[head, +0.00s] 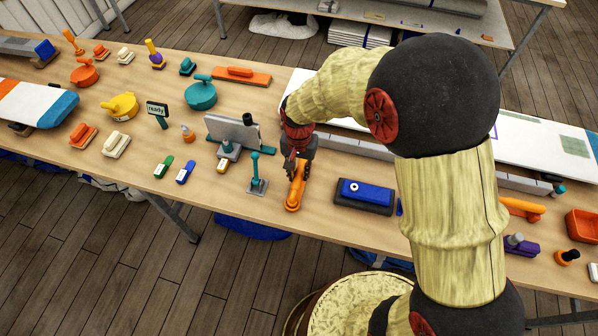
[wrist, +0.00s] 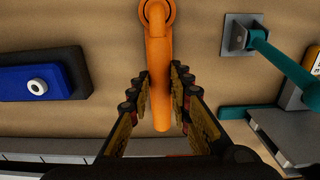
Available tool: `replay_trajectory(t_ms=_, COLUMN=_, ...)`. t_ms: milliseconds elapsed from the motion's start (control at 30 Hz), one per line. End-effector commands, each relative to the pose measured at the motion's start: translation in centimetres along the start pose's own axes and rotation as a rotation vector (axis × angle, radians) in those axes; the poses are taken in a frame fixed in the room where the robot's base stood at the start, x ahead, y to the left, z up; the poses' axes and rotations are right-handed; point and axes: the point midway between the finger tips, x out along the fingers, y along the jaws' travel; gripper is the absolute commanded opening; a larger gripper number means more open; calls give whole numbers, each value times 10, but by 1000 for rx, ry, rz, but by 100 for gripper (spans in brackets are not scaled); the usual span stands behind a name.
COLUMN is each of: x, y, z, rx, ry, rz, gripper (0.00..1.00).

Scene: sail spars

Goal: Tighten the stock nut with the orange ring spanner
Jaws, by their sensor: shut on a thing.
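The orange ring spanner (head: 295,194) is at the front part of the bench, its ring end toward the front edge. In the wrist view its handle (wrist: 158,62) runs between my fingers, with the ring at the top edge. My gripper (head: 299,163) points down and is shut on the handle; the fingers also show in the wrist view (wrist: 160,80). I cannot tell whether the spanner touches the bench. A white round piece with a dark centre, which looks like the stock nut (head: 354,187), sits on a blue block (head: 372,194) to the right; it also shows in the wrist view (wrist: 37,86).
A teal lever on a grey plate (head: 258,186) stands close left of the spanner. A grey panel stand (head: 232,132) is behind it. Blue and green small tools (head: 185,172) lie further left. A grey rail (head: 345,145) and white board run behind the blue block.

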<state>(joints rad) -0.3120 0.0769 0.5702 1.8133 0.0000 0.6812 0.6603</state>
Motion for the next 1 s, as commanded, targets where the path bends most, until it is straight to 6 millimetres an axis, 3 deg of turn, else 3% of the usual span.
replay_trajectory(t_ms=800, x=-47, y=0, z=0, rx=0, ry=0, rz=0, gripper=0)
replay_trajectory(t_ms=1000, x=-51, y=0, z=0, rx=0, ry=0, rz=0, gripper=0)
